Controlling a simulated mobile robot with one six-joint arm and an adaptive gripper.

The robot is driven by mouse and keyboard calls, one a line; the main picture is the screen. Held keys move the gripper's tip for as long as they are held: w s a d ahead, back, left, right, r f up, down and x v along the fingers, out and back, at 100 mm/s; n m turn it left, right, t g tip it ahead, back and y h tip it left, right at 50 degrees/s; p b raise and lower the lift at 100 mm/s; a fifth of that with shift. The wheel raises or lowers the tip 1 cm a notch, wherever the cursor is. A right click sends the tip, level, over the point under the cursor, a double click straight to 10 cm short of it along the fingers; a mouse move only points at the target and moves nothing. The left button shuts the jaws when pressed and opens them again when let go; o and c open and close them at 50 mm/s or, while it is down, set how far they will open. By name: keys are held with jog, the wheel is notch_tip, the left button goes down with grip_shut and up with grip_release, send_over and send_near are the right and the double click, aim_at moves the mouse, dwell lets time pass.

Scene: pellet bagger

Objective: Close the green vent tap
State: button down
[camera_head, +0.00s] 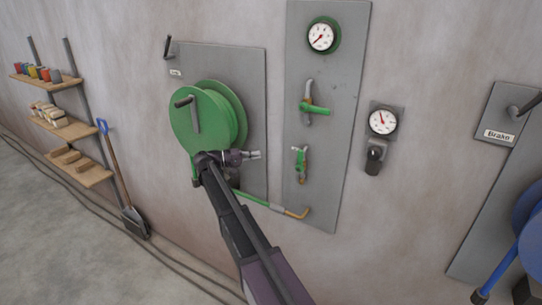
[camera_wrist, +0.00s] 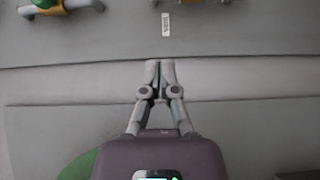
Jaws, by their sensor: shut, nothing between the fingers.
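Two green-handled taps sit on a tall grey panel in the head view. The upper tap (camera_head: 316,108) has its green lever lying across an upright pipe. The lower tap (camera_head: 300,158) has green parts in line with its upright pipe. I cannot read which is the vent tap. My gripper (camera_head: 258,154) is shut and empty, left of the lower tap and apart from both, in front of the reel panel. In the wrist view my gripper (camera_wrist: 160,65) points toward the gap between panels, and part of a green and orange fitting (camera_wrist: 48,8) shows at top left.
A green hose reel (camera_head: 200,118) stands close to the left of my gripper. A green hose (camera_head: 250,198) runs below it to the tall panel. Gauges (camera_head: 322,36) (camera_head: 382,121) sit above and right. Shelves (camera_head: 60,125) and a shovel (camera_head: 118,170) are far left.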

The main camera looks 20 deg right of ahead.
send_near(300, 160)
jog(key=w+d+r, duration=0.1)
jog(key=w+d, duration=0.3)
jog(key=d, duration=0.1)
jog(key=shift+s+d+r, duration=0.15)
jog(key=shift+s+d, duration=0.95)
jog(key=shift+s, duration=0.2)
jog(key=shift+a, duration=0.1)
